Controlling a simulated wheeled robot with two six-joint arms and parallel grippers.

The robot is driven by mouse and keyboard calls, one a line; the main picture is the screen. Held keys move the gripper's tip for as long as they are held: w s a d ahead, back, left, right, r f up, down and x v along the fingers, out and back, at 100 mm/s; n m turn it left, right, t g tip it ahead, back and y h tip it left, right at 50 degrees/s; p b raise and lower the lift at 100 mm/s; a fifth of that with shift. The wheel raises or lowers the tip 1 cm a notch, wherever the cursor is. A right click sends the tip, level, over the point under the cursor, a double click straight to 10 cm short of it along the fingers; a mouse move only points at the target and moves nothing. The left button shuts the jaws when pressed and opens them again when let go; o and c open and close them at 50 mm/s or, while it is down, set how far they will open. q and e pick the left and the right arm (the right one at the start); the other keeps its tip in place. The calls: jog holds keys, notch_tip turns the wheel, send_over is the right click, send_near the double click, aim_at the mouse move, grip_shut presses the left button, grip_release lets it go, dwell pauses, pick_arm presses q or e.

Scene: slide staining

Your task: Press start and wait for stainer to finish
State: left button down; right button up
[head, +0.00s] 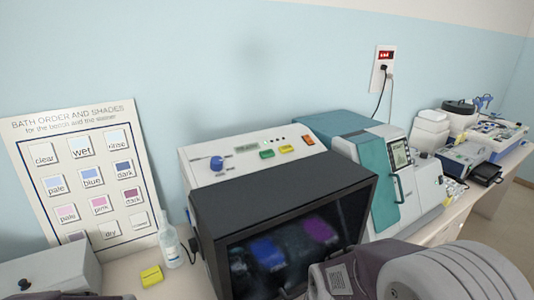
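The stainer (290,205) stands at the middle of the bench, a cream box with a dark-framed front window (345,215). Blurred blue and purple shapes show behind the window. Its sloped top panel holds a blue knob (217,163), a small display (246,147), a green button (267,153), a yellow button (286,149) and an orange-red button (308,140). Labels on the panel are too small to read.
A bath order chart (88,175) leans on the wall at left. A clear bottle (169,240) and a yellow block (151,276) stand beside the stainer. A teal and grey machine (385,175) is close on the right, below a wall socket (383,68) with a red display.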

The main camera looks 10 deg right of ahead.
grip_shut()
dwell(1.4)
